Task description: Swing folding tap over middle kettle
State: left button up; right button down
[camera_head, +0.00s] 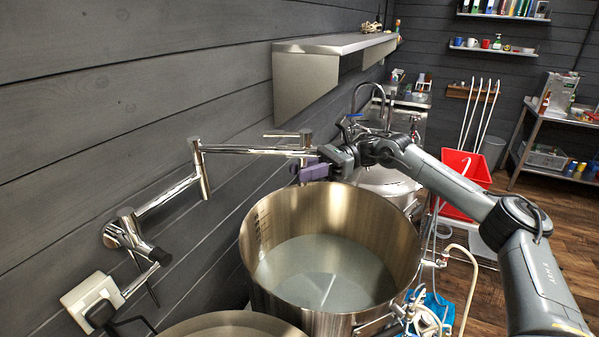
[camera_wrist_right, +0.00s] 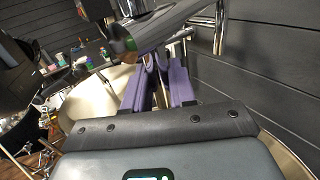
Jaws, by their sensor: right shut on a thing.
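The chrome folding tap (camera_head: 250,150) is fixed to the left wall, its jointed arm reaching right past an elbow. Its outer end, with a lever handle, is by the far left rim of the middle kettle (camera_head: 400,235). The kettle is a large open steel vessel with pale liquid inside. My right gripper (camera_head: 311,173), with purple fingers, is shut on the tap's outer end, above the rim. In the right wrist view the purple fingers (camera_wrist_right: 166,66) are close together by the chrome tube (camera_wrist_right: 172,28); the exact contact is hidden. My left gripper is not in view.
A near kettle (camera_head: 225,322) and a far kettle (camera_head: 395,190) stand on either side of the middle one. A steel shelf (camera_head: 330,45) juts from the wall above the tap. A power socket (camera_head: 92,302) is at lower left. Hoses (camera_head: 468,280) and a red bin (camera_head: 465,180) are at right.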

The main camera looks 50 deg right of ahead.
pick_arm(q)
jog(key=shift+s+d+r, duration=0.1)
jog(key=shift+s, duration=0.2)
pick_arm(e)
jog(key=shift+w+d+f, duration=0.2)
jog(key=shift+w+d, duration=0.05)
jog(key=shift+w, duration=0.15)
